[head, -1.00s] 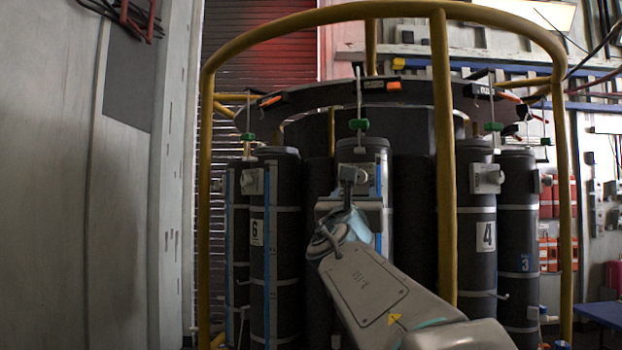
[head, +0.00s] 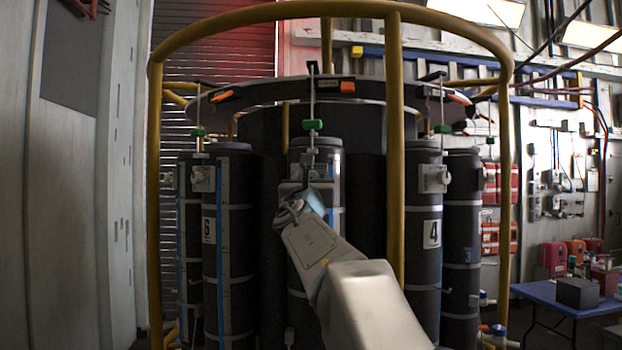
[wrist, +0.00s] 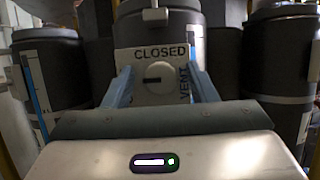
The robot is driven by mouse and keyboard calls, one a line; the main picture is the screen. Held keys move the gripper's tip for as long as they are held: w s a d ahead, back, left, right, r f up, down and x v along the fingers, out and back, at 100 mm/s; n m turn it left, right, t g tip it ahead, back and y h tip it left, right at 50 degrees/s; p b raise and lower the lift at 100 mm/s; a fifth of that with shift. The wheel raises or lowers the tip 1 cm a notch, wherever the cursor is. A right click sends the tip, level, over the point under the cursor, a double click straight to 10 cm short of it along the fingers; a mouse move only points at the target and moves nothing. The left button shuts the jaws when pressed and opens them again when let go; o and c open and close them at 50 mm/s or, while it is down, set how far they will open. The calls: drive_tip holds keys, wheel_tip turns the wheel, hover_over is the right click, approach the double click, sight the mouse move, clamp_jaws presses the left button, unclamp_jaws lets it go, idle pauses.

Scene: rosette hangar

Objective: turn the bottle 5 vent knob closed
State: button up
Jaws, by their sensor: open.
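The vent knob (wrist: 158,76) is a round, pale dial with a dark mark lying roughly level. It sits on a plate with "CLOSED" above it and "VENT" running down its right side. The plate is on the front of the dark middle bottle (head: 328,158), between those numbered 6 and 4; its own number is hidden. My gripper (wrist: 161,88) is open, with one blue finger on each side of the knob. I cannot tell whether the fingers touch it. In the head view my arm hides the knob.
Bottle 6 (head: 230,255) stands to the left and bottle 4 (head: 424,275) to the right. A yellow rail (head: 395,150) passes upright just right of the middle bottle and arches over the ring. A blue table (head: 540,292) is at the right.

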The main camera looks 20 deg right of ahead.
drive_tip(key=c, duration=1)
drive_tip(key=shift+m+h, duration=0.3)
drive_tip(key=shift+m, duration=0.3)
drive_tip(key=m+g+h, duration=0.1)
drive_tip(key=m, duration=0.3)
drive_tip(key=m+g+h, duration=0.1)
drive_tip(key=m+g, duration=0.1)
drive_tip(key=m, duration=0.2)
drive_tip(key=m+g+h, duration=0.1)
drive_tip(key=m+g, duration=0.1)
drive_tip(key=m, duration=0.1)
drive_tip(key=shift+a+r+m, duration=0.1)
drive_tip(key=shift+a+m, duration=0.05)
drive_tip(key=shift+m, duration=0.25)
drive_tip(key=m+g+p, duration=0.1)
drive_tip(key=m+g, duration=0.1)
drive_tip(key=m, duration=0.3)
drive_tip(key=shift+r, duration=0.1)
drive_tip(key=m+p, duration=0.1)
drive_tip(key=m, duration=0.1)
drive_tip(key=m+g+p, duration=0.1)
drive_tip(key=m, duration=0.1)
drive_tip(key=shift+g+y, duration=0.3)
drive_tip(key=shift+m, duration=0.3)
